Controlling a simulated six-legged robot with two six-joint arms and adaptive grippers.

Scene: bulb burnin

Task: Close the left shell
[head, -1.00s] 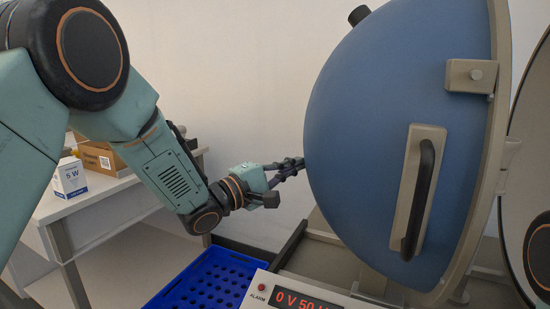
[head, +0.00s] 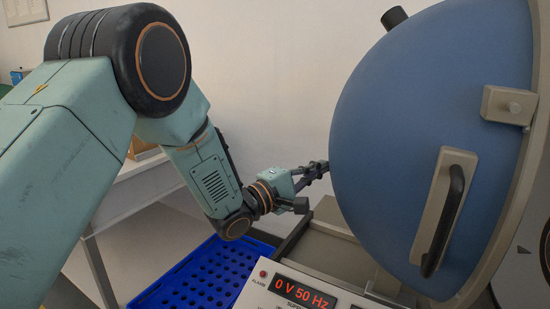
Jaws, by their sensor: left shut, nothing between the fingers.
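The left shell (head: 410,130) is a large blue dome with a pale rim, a black bar handle on a beige plate (head: 443,215) and a latch block (head: 509,106) on the rim. It stands at the right of the head view, and its right part is cut off by the picture edge. My left gripper (head: 318,170) is shut and empty at the dome's left outer side. Its fingertips are at the dome's edge in the picture; whether they touch it I cannot tell. My right gripper is not in view.
A blue perforated crate (head: 205,275) lies below my left arm. A control panel with a red display (head: 305,293) reading 0 V 50 Hz stands at the bottom, in front of the shell's base. A white table (head: 130,195) with a cardboard box (head: 143,148) is behind my arm.

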